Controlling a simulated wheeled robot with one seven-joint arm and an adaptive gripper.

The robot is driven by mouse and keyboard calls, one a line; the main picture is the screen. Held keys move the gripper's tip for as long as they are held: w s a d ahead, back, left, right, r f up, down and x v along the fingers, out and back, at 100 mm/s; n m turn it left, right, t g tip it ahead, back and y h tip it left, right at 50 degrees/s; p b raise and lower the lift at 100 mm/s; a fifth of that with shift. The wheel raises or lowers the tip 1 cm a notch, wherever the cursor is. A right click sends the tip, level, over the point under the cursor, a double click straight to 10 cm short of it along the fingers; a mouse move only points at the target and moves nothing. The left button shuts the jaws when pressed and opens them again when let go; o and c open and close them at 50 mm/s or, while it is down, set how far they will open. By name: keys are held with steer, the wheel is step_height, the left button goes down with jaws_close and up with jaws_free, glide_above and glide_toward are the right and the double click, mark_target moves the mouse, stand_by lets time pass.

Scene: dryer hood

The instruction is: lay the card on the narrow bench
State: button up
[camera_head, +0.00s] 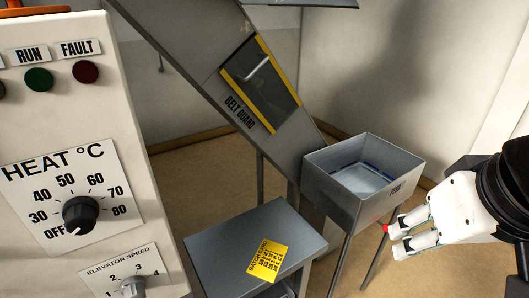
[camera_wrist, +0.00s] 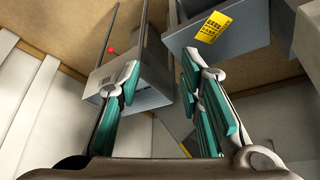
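The yellow batch card (camera_head: 267,262) lies on the grey narrow bench (camera_head: 225,240), printed side showing. Its lower end reaches the bench's near edge, and I cannot tell whether it overhangs. The card (camera_wrist: 214,27) and bench (camera_wrist: 250,35) also show at the top of the wrist view. My gripper (camera_head: 402,234) is to the right of the bench, apart from the card, beside the grey bin. In the wrist view my gripper (camera_wrist: 160,82) has its two fingers well apart with nothing held between them.
The open grey bin (camera_head: 360,170) on legs stands between the bench and my gripper. A sloped chute with a belt guard (camera_head: 262,80) rises behind the bench. A control panel (camera_head: 75,170) with knobs fills the left. A small red spot (camera_head: 385,228) shows near my fingertips.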

steer(key=shift+o, duration=0.6)
